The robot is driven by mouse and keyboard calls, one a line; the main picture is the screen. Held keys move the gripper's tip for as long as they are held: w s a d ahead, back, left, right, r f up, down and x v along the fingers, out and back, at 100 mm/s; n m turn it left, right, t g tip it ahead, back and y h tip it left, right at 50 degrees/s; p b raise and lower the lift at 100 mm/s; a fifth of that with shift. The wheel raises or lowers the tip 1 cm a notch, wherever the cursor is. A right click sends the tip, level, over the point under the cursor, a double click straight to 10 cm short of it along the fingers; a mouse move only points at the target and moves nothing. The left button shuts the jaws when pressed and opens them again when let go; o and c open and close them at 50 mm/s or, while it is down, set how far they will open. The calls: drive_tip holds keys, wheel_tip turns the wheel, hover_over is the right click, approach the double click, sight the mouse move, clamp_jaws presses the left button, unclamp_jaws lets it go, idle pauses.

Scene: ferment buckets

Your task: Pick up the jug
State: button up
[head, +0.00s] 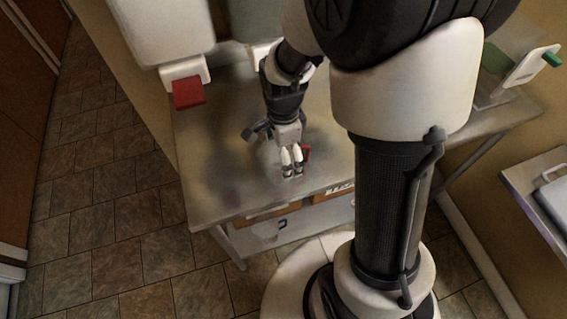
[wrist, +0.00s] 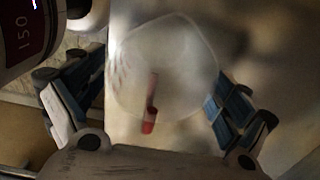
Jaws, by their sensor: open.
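A pale, see-through rounded vessel, which looks like the jug (wrist: 180,62), sits on the steel table below my gripper in the wrist view. A narrow red part (wrist: 149,118) shows at its near side. My gripper (wrist: 156,98) is open, with one finger to the left of the vessel and one to the right; I cannot tell if either touches it. In the head view my gripper (head: 291,165) is low over the table's front part. A small red piece (head: 306,152) shows beside it, and the jug's outline is too faint to make out there.
The steel table (head: 215,195) has bare room left of my gripper. Orange boxes (head: 265,216) sit under the table.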

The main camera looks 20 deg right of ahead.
wheel_tip(320, 180, down, 3)
drive_tip(key=shift+b, duration=0.45)
drive_tip(key=shift+r, duration=0.1)
drive_tip(key=c, duration=1.2)
wheel_tip(320, 180, up, 20)
drive_tip(key=p, duration=0.7)
drive_tip(key=w+f+n, duration=0.1)
drive_tip(key=f+n, duration=0.2)
drive_tip(key=n, duration=0.2)
drive_tip(key=w+f+n, duration=0.1)
drive_tip(key=f+n, duration=0.3)
drive_tip(key=n, duration=0.1)
drive_tip(key=w+f+n, duration=0.2)
drive_tip(key=f+n, duration=0.1)
drive_tip(key=n, duration=0.2)
drive_tip(key=shift+f, duration=0.3)
drive_tip(key=shift+w+f+n, duration=0.15)
drive_tip(key=shift+f+n, duration=0.65)
drive_tip(key=shift+n, duration=0.7)
